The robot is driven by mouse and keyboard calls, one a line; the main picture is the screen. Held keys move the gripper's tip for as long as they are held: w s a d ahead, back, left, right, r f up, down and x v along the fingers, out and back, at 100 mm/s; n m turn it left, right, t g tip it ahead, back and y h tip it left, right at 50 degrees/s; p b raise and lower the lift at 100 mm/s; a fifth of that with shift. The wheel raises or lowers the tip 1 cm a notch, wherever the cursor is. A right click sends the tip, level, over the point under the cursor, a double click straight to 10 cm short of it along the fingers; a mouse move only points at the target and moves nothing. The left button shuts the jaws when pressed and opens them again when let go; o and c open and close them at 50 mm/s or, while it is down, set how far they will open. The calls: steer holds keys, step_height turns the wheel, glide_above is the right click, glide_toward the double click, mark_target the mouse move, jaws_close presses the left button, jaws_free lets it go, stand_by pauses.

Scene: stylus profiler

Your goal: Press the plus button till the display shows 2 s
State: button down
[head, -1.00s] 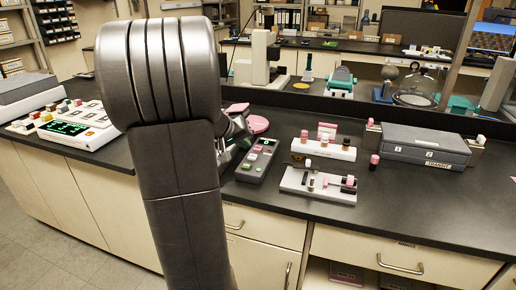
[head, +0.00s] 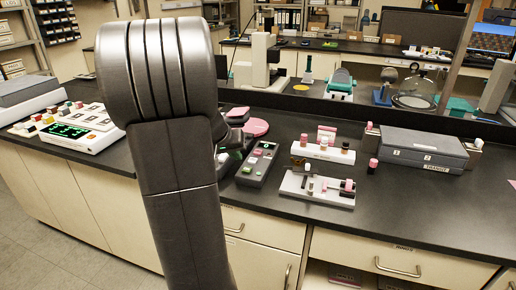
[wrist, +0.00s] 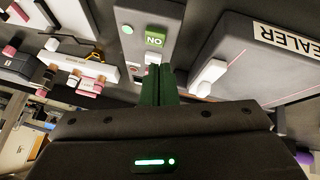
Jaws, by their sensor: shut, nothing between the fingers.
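A grey control box (head: 257,165) with several small buttons lies on the dark bench, right of my arm in the head view. In the wrist view the same kind of grey panel (wrist: 168,15) shows a round green button (wrist: 127,29) and a green block (wrist: 155,38) with white letters like ON. Small white and red parts near my fingertips are partly hidden, and I cannot make out a plus sign. My gripper (wrist: 160,72) is shut and empty, its green fingers over the panel's near part; contact is unclear. My arm mostly hides it in the head view. I see no readable seconds display.
A white device with a lit green display (head: 66,131) stands at the left; its text is too small. A white rack (head: 323,151), a white tray (head: 318,186) and a grey case (head: 424,147) stand right of the control box. A box labelled "EALER" (wrist: 270,50) borders the panel.

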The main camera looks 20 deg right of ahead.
steer(key=a+r+m+y+p, duration=0.1)
steer(key=a+m+y+p, duration=0.2)
steer(key=a, duration=0.6)
steer(key=a+r+m+y+p, duration=0.2)
steer(key=a+m+y+p, duration=0.1)
steer(key=a, duration=0.7)
steer(key=w+a+r+m+y+p, duration=0.1)
steer(key=a+r+m+y+p, duration=0.1)
steer(key=a+m+y, duration=0.3)
steer(key=a+y+p, duration=0.1)
steer(key=a, duration=0.3)
steer(key=shift+a+r+y, duration=0.15)
steer(key=shift+r+y, duration=0.1)
steer(key=shift+y, duration=0.15)
steer(key=shift+m, duration=0.3)
